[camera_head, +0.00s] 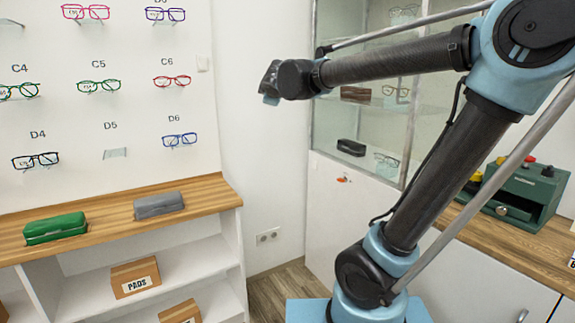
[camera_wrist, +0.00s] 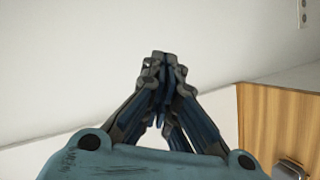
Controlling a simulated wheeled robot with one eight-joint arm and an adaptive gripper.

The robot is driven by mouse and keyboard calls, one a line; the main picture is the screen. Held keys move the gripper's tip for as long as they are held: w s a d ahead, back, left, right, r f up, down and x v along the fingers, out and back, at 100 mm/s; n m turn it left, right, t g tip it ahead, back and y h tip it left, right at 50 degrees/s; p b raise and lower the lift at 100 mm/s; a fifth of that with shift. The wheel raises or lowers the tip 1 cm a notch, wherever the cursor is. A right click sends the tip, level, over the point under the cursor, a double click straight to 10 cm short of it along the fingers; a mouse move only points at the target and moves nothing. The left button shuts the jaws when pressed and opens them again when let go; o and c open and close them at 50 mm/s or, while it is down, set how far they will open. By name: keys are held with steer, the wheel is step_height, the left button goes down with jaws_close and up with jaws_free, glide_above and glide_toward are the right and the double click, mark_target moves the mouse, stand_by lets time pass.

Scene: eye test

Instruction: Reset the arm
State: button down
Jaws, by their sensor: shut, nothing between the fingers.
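My arm rises from the lower middle of the head view, bends at the upper right and reaches back left. My gripper (camera_head: 270,82) is at its end, in front of the white wall between the glasses display and the glass cabinet. In the wrist view my gripper (camera_wrist: 164,62) is shut, its fingertips together and empty, with pale wall behind it. It touches nothing that I can see.
A wooden counter (camera_head: 105,207) at left bears a green case (camera_head: 55,228) and a grey case (camera_head: 159,205). Glasses (camera_head: 98,86) hang above it. A glass cabinet (camera_head: 338,118) stands behind my arm. A green machine (camera_head: 520,196) sits at right. Free air surrounds my gripper.

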steer(key=s+d+f+m+g+h, duration=0.25)
steer(key=s+d+f+m, duration=0.3)
steer(key=d+f, duration=0.45)
steer(key=s+d+f+m+g+h, duration=0.2)
steer(key=s+d+f+m+g, duration=0.15)
steer(key=s+d+f, duration=0.7)
steer(key=s+d+f+m+g+y, duration=0.1)
steer(key=s+d+f+m+g, duration=0.1)
steer(key=s+f, duration=0.5)
steer(key=s+d+f+m+g+y, duration=0.1)
steer(key=s+d+f+m+g, duration=0.2)
steer(key=s+f+m, duration=0.2)
steer(key=s+f, duration=0.3)
steer(key=s, duration=0.2)
steer(key=shift+d+g, duration=0.3)
